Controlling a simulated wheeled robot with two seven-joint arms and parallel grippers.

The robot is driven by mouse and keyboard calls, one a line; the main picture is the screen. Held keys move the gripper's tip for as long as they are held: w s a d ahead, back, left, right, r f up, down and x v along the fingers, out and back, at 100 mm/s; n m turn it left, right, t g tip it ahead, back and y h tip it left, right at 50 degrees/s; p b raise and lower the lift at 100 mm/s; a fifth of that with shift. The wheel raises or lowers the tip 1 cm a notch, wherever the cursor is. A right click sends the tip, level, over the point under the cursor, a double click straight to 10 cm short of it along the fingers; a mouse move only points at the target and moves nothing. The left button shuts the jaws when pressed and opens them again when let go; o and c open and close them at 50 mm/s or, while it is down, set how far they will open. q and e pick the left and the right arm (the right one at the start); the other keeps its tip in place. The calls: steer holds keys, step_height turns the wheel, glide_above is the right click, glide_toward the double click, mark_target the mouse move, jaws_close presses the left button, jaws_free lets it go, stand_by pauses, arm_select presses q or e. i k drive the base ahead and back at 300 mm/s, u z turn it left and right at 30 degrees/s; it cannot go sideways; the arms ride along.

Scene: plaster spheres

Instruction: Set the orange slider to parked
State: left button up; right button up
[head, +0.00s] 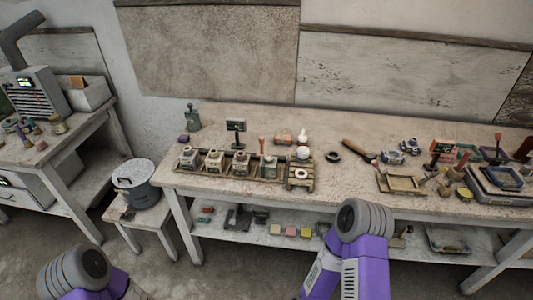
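I cannot surely pick out the orange slider at this size. A small orange-red upright piece (261,143) stands at the right part of the long wooden rack (225,178) on the main table. I cannot tell whether it is a slider or what position it is set to. Both my arms show only as purple links with grey joints, at the lower left and the lower middle. Neither of my grippers is in the picture.
A lidded grey pot (136,184) stands on a stool. A grey machine (36,92) is on the left table.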

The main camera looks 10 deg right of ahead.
mark_target(259, 154)
steer(key=u, duration=0.05)
steer(key=k, duration=0.7)
steer(key=z, duration=0.9)
steer(key=i, duration=1.2)
steer(key=u, duration=0.75)
